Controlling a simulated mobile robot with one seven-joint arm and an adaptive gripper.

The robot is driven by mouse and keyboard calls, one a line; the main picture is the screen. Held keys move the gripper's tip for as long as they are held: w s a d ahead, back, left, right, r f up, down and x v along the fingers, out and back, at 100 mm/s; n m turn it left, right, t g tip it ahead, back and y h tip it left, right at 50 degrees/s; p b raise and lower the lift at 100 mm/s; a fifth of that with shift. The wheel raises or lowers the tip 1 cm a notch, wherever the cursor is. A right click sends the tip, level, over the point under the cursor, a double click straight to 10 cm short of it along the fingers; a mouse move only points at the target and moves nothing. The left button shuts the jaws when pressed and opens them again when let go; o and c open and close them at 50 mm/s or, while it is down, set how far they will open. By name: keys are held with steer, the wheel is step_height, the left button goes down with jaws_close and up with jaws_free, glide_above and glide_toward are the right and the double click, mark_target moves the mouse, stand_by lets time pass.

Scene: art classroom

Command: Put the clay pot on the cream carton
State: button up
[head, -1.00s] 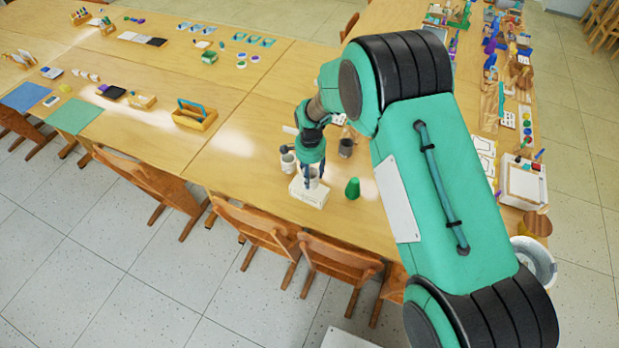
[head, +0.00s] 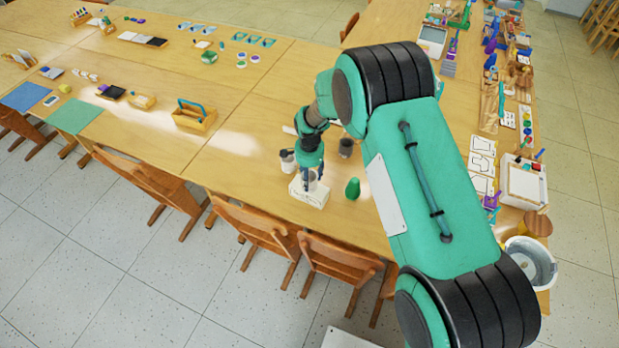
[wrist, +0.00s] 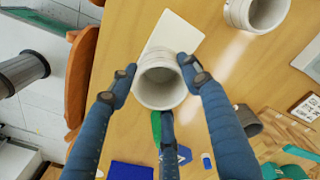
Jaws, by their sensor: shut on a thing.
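My gripper (wrist: 158,78) is shut on a pale grey-white ribbed pot (wrist: 160,88), with a finger on each side of its rim. The pot is upright in the head view, partly hidden by my fingers. The cream carton (head: 309,196) lies under it on the table near the front edge. The carton also shows behind the pot in the wrist view (wrist: 178,33). The pot is over or on the carton; I cannot tell whether they touch.
A similar pale pot (head: 287,161) stands just left of the carton. A green cone-like piece (head: 352,188) stands to the right, and a dark grey cup (head: 346,148) farther back. Wooden chairs (head: 255,232) line the front edge.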

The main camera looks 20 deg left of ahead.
steer(key=shift+f, duration=0.15)
steer(key=o, duration=1.3)
steer(key=shift+c, duration=0.2)
step_height(320, 180, up, 12)
stand_by(0.5)
steer(key=shift+r, duration=0.2)
